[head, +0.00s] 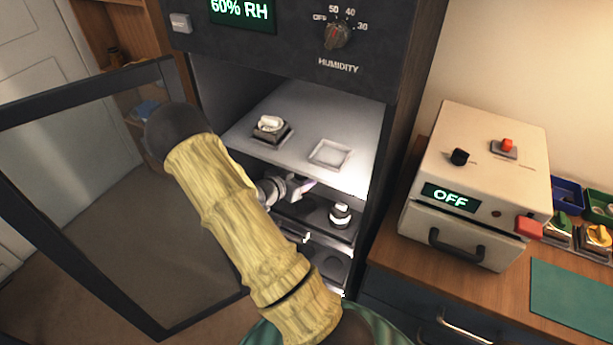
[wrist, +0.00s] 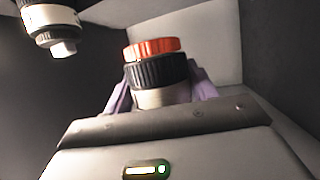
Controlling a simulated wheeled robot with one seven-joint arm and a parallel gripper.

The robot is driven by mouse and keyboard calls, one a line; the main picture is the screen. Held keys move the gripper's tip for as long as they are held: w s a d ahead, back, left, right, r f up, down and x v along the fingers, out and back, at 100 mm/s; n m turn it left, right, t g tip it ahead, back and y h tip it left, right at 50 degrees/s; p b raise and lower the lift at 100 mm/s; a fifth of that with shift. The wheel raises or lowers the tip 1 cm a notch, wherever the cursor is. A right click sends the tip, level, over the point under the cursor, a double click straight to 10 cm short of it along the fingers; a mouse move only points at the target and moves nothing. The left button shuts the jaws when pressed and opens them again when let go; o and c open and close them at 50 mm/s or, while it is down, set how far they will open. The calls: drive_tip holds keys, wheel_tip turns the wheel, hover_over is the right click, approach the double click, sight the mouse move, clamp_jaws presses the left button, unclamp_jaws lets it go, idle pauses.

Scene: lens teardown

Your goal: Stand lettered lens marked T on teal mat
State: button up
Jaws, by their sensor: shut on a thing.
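My gripper (wrist: 161,96), with purple fingers, is shut on a lens (wrist: 156,70) in the wrist view. This lens has an orange ring, a black ribbed ring and a pale barrel; no letter on it can be read. In the head view my gripper (head: 303,186) is inside the open cabinet, below its upper shelf, and the held lens is hard to make out. The teal mat (head: 580,305) lies on the wooden bench at the far right, and the part of it in view is bare.
Another white and black lens (head: 340,214) stands on a lower shelf, right of my gripper. The glass door (head: 90,200) stands open at left. A cream OFF box (head: 475,190) occupies the bench.

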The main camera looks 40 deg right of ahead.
drive_tip(key=w+a+n+t+y+p, duration=0.1)
drive_tip(key=a+n+t+y+p, duration=0.2)
drive_tip(key=a, duration=1.1)
drive_tip(key=w+a+n+t+y+p, duration=0.2)
drive_tip(key=a+n+t+y+p, duration=0.2)
drive_tip(key=a+n+t+y, duration=0.4)
drive_tip(key=a+n+y, duration=0.2)
drive_tip(key=a+n, duration=0.2)
drive_tip(key=a, duration=0.1)
drive_tip(key=shift+w+a+f+n, duration=0.25)
drive_tip(key=shift+a+n, duration=0.15)
